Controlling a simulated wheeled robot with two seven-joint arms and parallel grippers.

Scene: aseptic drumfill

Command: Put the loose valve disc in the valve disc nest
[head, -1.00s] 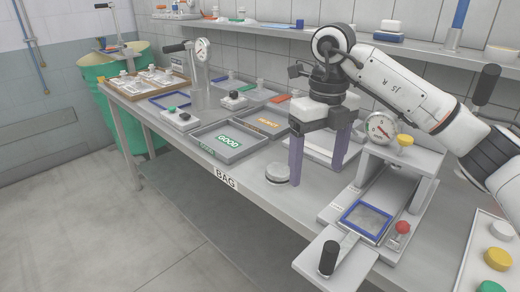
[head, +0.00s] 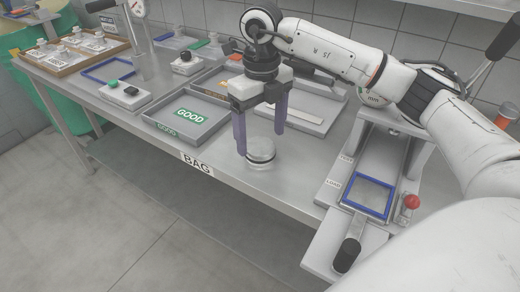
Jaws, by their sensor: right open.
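A round silver-grey disc (head: 261,158), which looks like the loose valve disc, lies on the steel bench near its front edge. My right gripper (head: 261,141) is open and points down over it. One purple finger is at the disc's left and the other at its right and slightly behind. I cannot tell whether either finger touches the disc. I cannot tell which fixture is the valve disc nest. My left gripper is not in view.
A grey tray with a green GOOD label (head: 150,123) stands left of the disc. A press-like station with a blue square frame (head: 346,205) and a red knob (head: 411,202) stands at right. A wooden tray (head: 50,70) with several fittings is at the far left.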

